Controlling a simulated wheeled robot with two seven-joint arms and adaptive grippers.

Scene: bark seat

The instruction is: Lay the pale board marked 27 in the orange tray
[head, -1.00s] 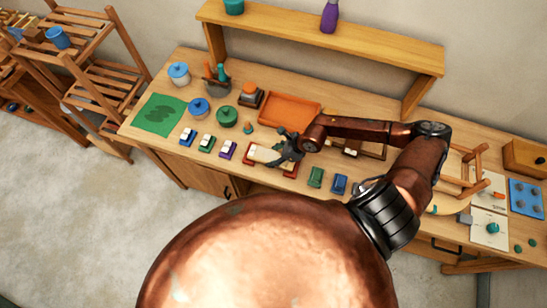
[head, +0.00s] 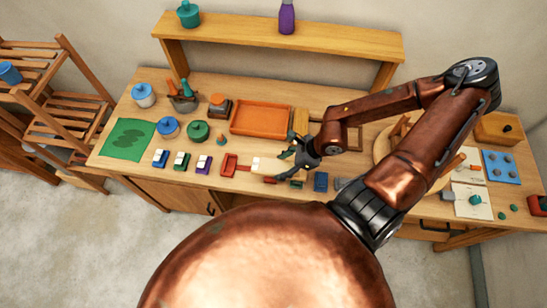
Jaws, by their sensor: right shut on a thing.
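The orange tray (head: 258,133) lies empty on the bench, behind and left of my right gripper. My right gripper (head: 289,158) is shut on the pale board (head: 262,164), which it holds near the board's right part. The board seems to be just above a red holder (head: 229,165), whose left end is uncovered; I cannot tell whether they touch. The number on the board is too small to read. My fingers hide part of the board. My left gripper is not in view.
Small blue, green and purple blocks (head: 204,164) stand left of the red holder. A dark green lidded pot (head: 198,131) stands left of the tray. A blue block (head: 320,181) is right of the gripper. A raised shelf (head: 280,44) spans the back.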

